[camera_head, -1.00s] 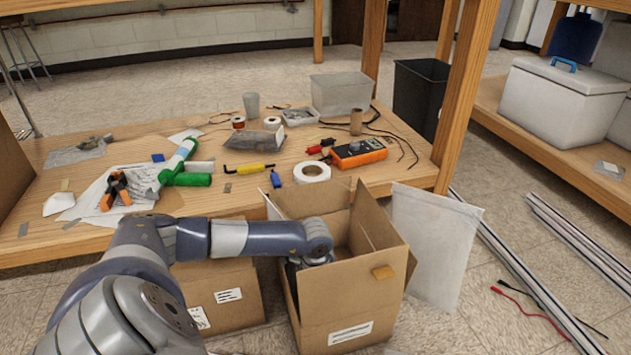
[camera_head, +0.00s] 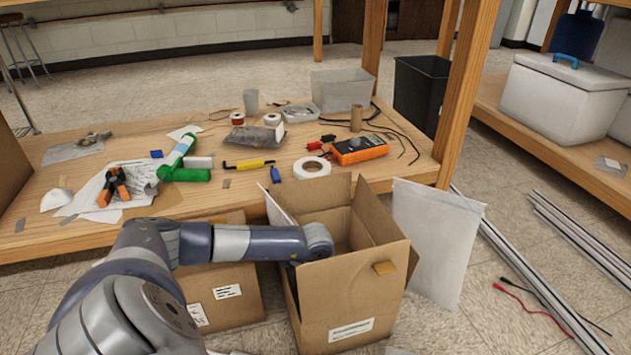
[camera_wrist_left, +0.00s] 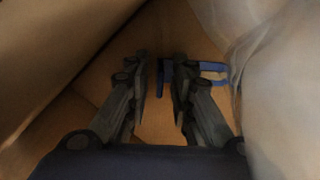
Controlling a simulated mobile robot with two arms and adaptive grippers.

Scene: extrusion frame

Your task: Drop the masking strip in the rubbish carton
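The rubbish carton (camera_head: 352,292) is an open brown cardboard box on the floor in front of the low bench. My left arm reaches over its left side and points down into it, so the carton hides the gripper in the head view. In the left wrist view my left gripper (camera_wrist_left: 160,65) is inside the carton, its two dark fingers apart with a gap between the tips. A blue, bent, strip-like piece (camera_wrist_left: 212,68) shows by the right finger and partly between the fingers; I cannot tell if it touches them or is the masking strip. My right gripper is not in view.
The wooden bench (camera_head: 75,240) holds a white tape roll (camera_head: 312,167), an orange multimeter (camera_head: 360,150) and scattered tools. A second carton (camera_head: 222,290) stands left, a translucent bag (camera_head: 440,240) leans right. Metal extrusions (camera_head: 530,290) lie on the floor at right.

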